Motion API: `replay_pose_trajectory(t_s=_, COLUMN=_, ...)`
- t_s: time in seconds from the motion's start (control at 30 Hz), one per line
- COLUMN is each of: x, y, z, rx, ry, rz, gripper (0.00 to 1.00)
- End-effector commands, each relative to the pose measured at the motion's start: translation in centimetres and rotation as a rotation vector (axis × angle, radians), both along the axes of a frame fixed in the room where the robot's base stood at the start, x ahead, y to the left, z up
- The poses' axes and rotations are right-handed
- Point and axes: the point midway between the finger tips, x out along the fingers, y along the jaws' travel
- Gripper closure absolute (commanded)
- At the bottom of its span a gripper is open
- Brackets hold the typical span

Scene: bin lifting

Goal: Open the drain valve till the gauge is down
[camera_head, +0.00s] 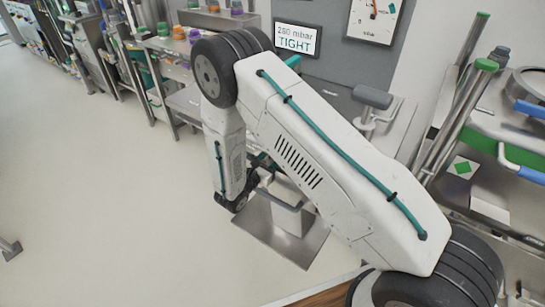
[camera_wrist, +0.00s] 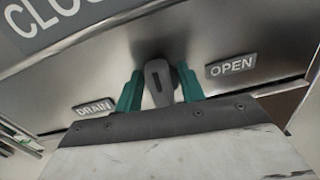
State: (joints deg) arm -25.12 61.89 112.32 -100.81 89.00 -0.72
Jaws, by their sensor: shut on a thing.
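In the wrist view, my gripper (camera_wrist: 160,98) has its two teal fingers on either side of a dark grey valve handle (camera_wrist: 158,78). It is shut on the handle, which stands between a DRAIN label (camera_wrist: 94,108) and an OPEN label (camera_wrist: 231,65) on a metal panel. In the head view, my arm hides the valve and the gripper tips. The gauge (camera_head: 376,14) is a white dial on the wall at the top, cut off by the picture edge. A sign (camera_head: 295,39) beside it reads 280 mbar, TIGHT.
A metal plate (camera_head: 262,238) lies on the floor below my arm. Benches with coloured items (camera_head: 180,33) stand at the upper left. A metal rack with green-capped posts (camera_head: 486,66) stands at the right. The pale floor at left is mostly clear.

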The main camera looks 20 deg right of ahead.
Motion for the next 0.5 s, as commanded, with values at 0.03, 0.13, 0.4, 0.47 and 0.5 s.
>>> replay_pose_trajectory(t_s=0.03, x=-0.03, y=0.25, z=-0.12, rx=0.017, ry=-0.018, rz=0.006, gripper=0.83)
replay_pose_trajectory(t_s=0.13, x=-0.10, y=0.25, z=-0.16, rx=0.061, ry=-0.076, rz=0.007, gripper=0.84)
replay_pose_trajectory(t_s=0.4, x=-0.27, y=0.12, z=-0.26, rx=0.207, ry=-0.275, rz=0.009, gripper=0.83)
replay_pose_trajectory(t_s=0.47, x=-0.30, y=0.09, z=-0.30, rx=0.241, ry=-0.321, rz=0.008, gripper=0.83)
replay_pose_trajectory(t_s=0.5, x=-0.32, y=0.06, z=-0.32, rx=0.263, ry=-0.352, rz=0.008, gripper=0.83)
